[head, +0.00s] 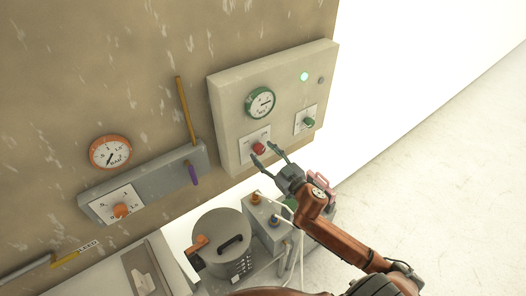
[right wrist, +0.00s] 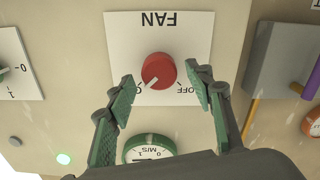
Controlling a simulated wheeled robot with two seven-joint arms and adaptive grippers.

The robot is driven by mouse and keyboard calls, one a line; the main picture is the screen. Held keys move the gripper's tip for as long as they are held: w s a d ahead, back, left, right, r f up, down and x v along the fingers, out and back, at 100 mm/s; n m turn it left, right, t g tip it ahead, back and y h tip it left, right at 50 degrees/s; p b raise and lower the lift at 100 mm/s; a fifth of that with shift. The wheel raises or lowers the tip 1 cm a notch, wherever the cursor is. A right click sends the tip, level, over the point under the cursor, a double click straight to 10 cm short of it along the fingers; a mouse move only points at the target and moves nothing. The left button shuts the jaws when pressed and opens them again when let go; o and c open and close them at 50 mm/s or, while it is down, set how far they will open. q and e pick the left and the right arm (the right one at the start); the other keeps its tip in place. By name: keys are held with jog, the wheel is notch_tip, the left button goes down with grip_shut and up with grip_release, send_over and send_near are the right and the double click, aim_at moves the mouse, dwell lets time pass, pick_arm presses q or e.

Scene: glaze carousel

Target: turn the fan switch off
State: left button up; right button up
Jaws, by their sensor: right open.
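The fan switch is a red round knob (head: 259,148) on a white plate low on the beige wall box. In the right wrist view the red knob (right wrist: 159,71) shows upside down under the word FAN. Its white pointer mark points to the lower left, toward a label partly hidden by a finger and away from the OFF label (right wrist: 186,90) at lower right. My right gripper (head: 263,153) is open in front of the knob. In the wrist view its green fingertips (right wrist: 160,88) stand either side of the knob, apart from it. My left gripper is not in view.
The box also carries a green-rimmed gauge (head: 260,103), a lit green lamp (head: 304,76) and a green knob (head: 309,122). Left are a grey panel with an orange knob (head: 121,210) and an orange-rimmed gauge (head: 110,152). A lidded grey pot (head: 222,238) stands below.

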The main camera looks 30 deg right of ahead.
jog(key=shift+w, duration=0.65)
jog(key=shift+a, duration=0.1)
jog(key=c, duration=1.2)
